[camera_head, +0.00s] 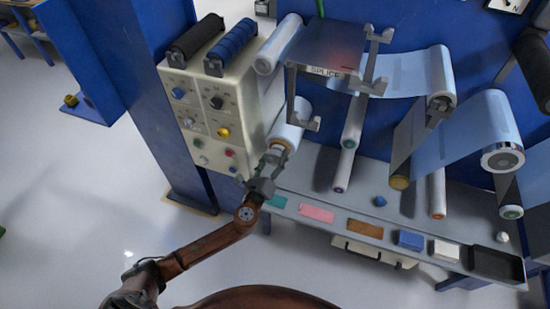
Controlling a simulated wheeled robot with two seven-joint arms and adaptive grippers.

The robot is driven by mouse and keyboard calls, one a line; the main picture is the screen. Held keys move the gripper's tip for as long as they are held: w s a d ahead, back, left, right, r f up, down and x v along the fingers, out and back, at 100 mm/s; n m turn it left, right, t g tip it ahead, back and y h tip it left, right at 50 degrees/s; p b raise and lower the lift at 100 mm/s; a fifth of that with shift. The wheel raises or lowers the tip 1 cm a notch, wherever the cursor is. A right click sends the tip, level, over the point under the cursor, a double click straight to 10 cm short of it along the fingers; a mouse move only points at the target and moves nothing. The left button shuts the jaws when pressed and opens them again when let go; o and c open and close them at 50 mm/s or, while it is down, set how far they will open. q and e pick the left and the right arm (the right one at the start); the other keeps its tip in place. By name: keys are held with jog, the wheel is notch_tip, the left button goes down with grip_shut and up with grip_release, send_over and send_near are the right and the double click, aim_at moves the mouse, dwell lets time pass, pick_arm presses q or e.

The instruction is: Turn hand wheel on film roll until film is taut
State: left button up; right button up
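A film roll (292,120) with a pale blue-white surface sits just right of the cream control panel, its near end pointing down toward me. A tan and grey end piece (280,147) shows at that near end; I cannot tell whether it is the hand wheel. My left gripper (271,163) is at this end, with its fingers close to or touching it. The fingers are too small and overlapped to show whether they grip it. My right gripper is not in view. Pale blue film (400,75) spans the rollers farther right.
The control panel (212,110) with knobs and buttons stands left of my gripper. A splice plate (322,50) and metal bracket hang above right. A grey shelf (330,213) below holds coloured pads and a black tray (496,264). Open floor lies left.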

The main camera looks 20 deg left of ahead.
pick_arm(q)
jog(key=c, duration=0.8)
jog(key=shift+d, duration=0.1)
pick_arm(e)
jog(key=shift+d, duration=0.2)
pick_arm(q)
jog(key=shift+f+n, duration=0.1)
jog(key=shift+n, duration=0.2)
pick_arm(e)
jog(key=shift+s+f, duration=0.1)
pick_arm(q)
jog(key=shift+n+b, duration=0.45)
jog(key=shift+n, duration=0.55)
jog(key=n, duration=0.2)
jog(key=shift+f+n+b, duration=0.1)
jog(key=shift+n+b, duration=0.2)
jog(key=shift+b, duration=0.05)
jog(key=shift+a+n+b, duration=0.2)
jog(key=shift+n+b, duration=0.1)
jog(key=shift+n, duration=2)
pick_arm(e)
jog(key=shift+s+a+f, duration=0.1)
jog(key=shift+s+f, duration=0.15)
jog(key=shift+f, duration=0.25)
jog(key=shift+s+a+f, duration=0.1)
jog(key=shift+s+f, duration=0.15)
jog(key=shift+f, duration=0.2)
